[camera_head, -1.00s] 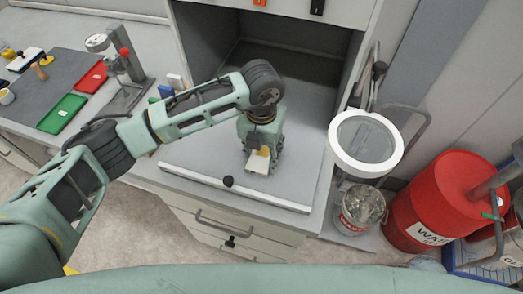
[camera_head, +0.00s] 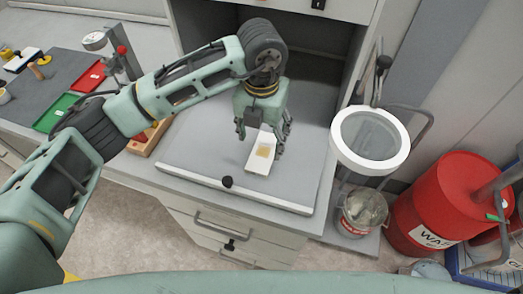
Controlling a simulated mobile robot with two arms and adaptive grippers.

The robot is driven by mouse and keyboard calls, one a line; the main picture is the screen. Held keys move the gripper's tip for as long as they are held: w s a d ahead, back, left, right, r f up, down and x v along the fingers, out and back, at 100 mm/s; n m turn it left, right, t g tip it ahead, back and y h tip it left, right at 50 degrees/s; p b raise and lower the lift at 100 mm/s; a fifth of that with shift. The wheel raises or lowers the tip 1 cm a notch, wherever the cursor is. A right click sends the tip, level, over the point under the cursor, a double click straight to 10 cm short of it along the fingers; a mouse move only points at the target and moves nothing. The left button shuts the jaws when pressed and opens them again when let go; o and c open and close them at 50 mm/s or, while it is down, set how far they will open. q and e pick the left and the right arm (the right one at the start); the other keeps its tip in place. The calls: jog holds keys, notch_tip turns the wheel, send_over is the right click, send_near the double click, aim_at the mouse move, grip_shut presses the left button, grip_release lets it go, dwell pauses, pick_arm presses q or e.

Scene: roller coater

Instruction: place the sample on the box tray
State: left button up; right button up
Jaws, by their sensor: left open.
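The sample (camera_head: 260,160), a white plate with a yellowish patch, appears to lie on the grey board (camera_head: 205,150) in front of the dark cabinet opening. My left gripper (camera_head: 262,142) is open, pointing down, with its fingers apart on either side of the sample's far part. I cannot tell whether they touch it. A green tray (camera_head: 58,110) and a red tray (camera_head: 88,76) lie on the dark mat at the left; which thing is the box tray is not clear. My right gripper is not in view.
A dial gauge stand (camera_head: 122,62) stands between the mat and the board. A wooden box (camera_head: 150,138) shows partly under my left arm. The board's left part is clear.

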pick_arm(q)
notch_tip(320, 180, up, 5)
jog(key=shift+r+b, duration=0.2)
jog(key=shift+b, duration=0.4)
